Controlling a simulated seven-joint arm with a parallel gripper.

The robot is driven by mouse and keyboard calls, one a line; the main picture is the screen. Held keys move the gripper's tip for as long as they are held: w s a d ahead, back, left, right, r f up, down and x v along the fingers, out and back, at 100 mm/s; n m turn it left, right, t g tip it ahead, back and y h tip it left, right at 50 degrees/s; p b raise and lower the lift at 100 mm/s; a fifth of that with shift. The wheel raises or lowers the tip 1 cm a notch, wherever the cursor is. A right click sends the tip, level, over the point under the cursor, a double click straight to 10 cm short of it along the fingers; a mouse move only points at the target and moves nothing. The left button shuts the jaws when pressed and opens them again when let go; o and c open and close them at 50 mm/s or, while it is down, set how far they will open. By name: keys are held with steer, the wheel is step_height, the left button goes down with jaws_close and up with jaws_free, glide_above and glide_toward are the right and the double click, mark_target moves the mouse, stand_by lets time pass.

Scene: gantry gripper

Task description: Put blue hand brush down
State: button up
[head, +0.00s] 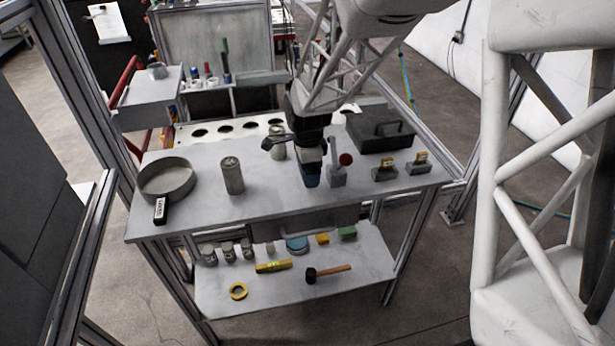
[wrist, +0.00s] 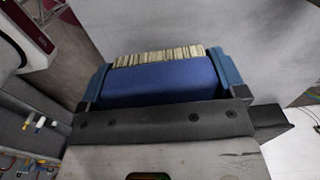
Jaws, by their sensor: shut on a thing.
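The blue hand brush (wrist: 160,82) fills the middle of the wrist view, with a row of pale bristles along its far edge. My gripper (wrist: 165,88) is shut on it, a blue finger at each side. In the head view my gripper (head: 310,170) hangs at the middle of the grey table top (head: 270,200), with the blue of the brush and gripper low at its tip. I cannot tell whether the brush touches the table. Most of the brush is hidden in the head view.
A round pan (head: 167,180) and a grey canister (head: 232,176) stand left. A grey device with a red knob (head: 338,165) is close on the right. Two small blocks (head: 385,172) and a dark tray (head: 380,132) lie farther right.

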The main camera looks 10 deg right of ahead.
steer(key=shift+f, duration=1.55)
steer(key=shift+s+f, duration=0.1)
steer(key=shift+f, duration=0.55)
steer(key=o, duration=0.7)
steer(key=shift+o, duration=0.6)
steer(key=shift+f, duration=0.1)
steer(key=shift+s+f, duration=0.2)
steer(key=shift+w+r, duration=0.15)
steer(key=shift+r, duration=2.2)
steer(key=shift+w+r, duration=0.1)
steer(key=shift+r, duration=2.2)
